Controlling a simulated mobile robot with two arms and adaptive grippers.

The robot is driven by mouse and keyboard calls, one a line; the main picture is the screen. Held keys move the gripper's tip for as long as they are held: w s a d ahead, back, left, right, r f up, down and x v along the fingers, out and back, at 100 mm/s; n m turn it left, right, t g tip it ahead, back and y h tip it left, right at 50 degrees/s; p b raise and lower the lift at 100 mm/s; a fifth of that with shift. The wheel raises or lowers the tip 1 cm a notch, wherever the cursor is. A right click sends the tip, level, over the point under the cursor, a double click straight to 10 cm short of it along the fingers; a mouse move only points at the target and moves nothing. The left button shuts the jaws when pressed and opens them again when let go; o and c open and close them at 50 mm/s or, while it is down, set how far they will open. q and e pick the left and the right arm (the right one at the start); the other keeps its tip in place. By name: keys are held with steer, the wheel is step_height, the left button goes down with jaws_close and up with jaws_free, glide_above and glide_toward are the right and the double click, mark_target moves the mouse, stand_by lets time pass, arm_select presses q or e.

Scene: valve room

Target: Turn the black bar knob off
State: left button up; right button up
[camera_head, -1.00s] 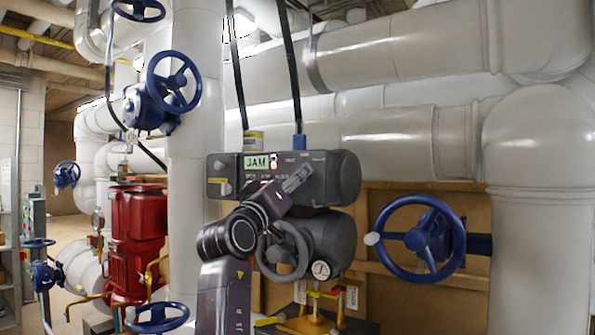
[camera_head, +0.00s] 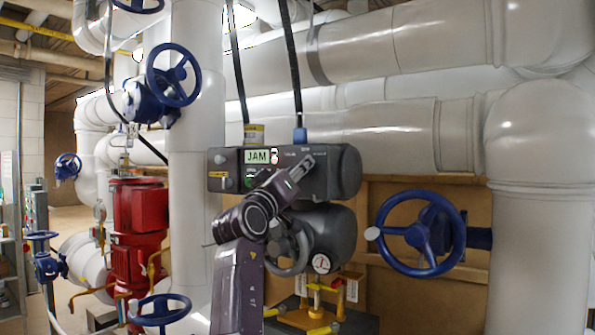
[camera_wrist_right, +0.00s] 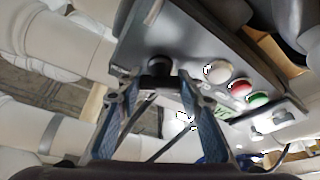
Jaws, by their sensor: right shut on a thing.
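The black bar knob (camera_wrist_right: 157,66) is on the dark face of the grey actuator housing (camera_head: 335,172). In the right wrist view it sits between the tips of my right gripper (camera_wrist_right: 155,82), whose blue-grey fingers are closed on it. In the head view my right gripper (camera_head: 304,167) reaches the right part of the housing's front and hides the knob. The knob's exact angle is hard to make out. The housing's display (camera_head: 257,157) reads JAM. My left gripper is in neither view.
A white button (camera_wrist_right: 218,72), a red button (camera_wrist_right: 238,87) and a green button (camera_wrist_right: 258,98) sit close beside the knob. A grey handwheel (camera_head: 290,265) is below, partly behind my arm. A blue handwheel (camera_head: 420,233) stands to the right. Large white pipes (camera_head: 390,50) run above.

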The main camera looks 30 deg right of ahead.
steer(key=shift+r+n+y+p, duration=0.15)
steer(key=shift+n+y+p, duration=0.15)
steer(key=shift+n+p, duration=0.6)
steer(key=n+y+p, duration=0.2)
steer(key=n+p, duration=0.3)
steer(key=n+t+y+p, duration=0.1)
steer(key=n+y+p, duration=0.1)
steer(key=n+p, duration=0.3)
steer(key=shift+r+p, duration=0.1)
steer(key=shift+p, duration=0.7)
steer(key=shift+f+n+y+p, duration=0.3)
steer(key=shift+n+p, duration=0.7)
steer(key=shift+p, duration=0.1)
steer(key=o, duration=1.2)
steer(key=shift+c, duration=0.2)
